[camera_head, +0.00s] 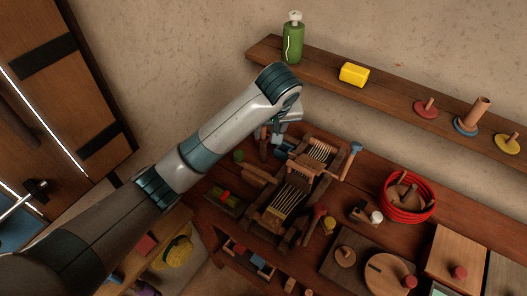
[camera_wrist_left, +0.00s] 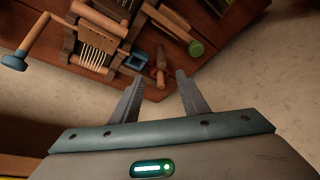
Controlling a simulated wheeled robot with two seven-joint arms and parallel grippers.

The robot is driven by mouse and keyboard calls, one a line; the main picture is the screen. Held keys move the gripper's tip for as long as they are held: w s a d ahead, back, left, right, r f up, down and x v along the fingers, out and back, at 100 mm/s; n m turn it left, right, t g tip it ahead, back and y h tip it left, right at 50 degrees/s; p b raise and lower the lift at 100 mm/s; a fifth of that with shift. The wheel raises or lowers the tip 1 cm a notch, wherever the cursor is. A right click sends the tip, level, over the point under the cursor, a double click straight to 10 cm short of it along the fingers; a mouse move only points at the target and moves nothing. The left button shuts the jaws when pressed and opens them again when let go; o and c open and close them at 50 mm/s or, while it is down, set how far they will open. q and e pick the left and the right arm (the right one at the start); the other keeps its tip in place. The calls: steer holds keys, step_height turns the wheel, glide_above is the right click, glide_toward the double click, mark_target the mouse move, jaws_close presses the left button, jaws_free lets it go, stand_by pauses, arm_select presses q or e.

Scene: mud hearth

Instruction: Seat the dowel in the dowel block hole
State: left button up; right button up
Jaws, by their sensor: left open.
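My left gripper (camera_wrist_left: 158,78) is open and empty, its fingers apart over the back edge of the workbench. In the head view the left gripper (camera_head: 284,128) is partly hidden behind its own wrist. Just beyond the fingertips in the wrist view lie a slim brown piece (camera_wrist_left: 161,62) and a small blue square piece (camera_wrist_left: 138,58). A wooden bar with a green round end (camera_wrist_left: 195,47) lies to their right. I cannot tell for sure which piece is the dowel or which is the dowel block. My right gripper is not in view.
A wooden loom-like frame (camera_head: 290,190) stands mid-bench. A red coil (camera_head: 408,196) and a round board (camera_head: 391,272) lie to the right. The wall shelf (camera_head: 390,93) holds a green bottle (camera_head: 293,40), a yellow block (camera_head: 354,74) and several pegged discs.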

arm_select(q)
steer(key=f, duration=0.1)
glide_toward(265, 148)
steer(key=x, duration=0.5)
steer(key=shift+w+f, duration=0.2)
steer(key=shift+f, duration=0.1)
steer(key=shift+w+f, duration=0.2)
steer(key=shift+f, duration=0.3)
steer(key=shift+a, duration=0.1)
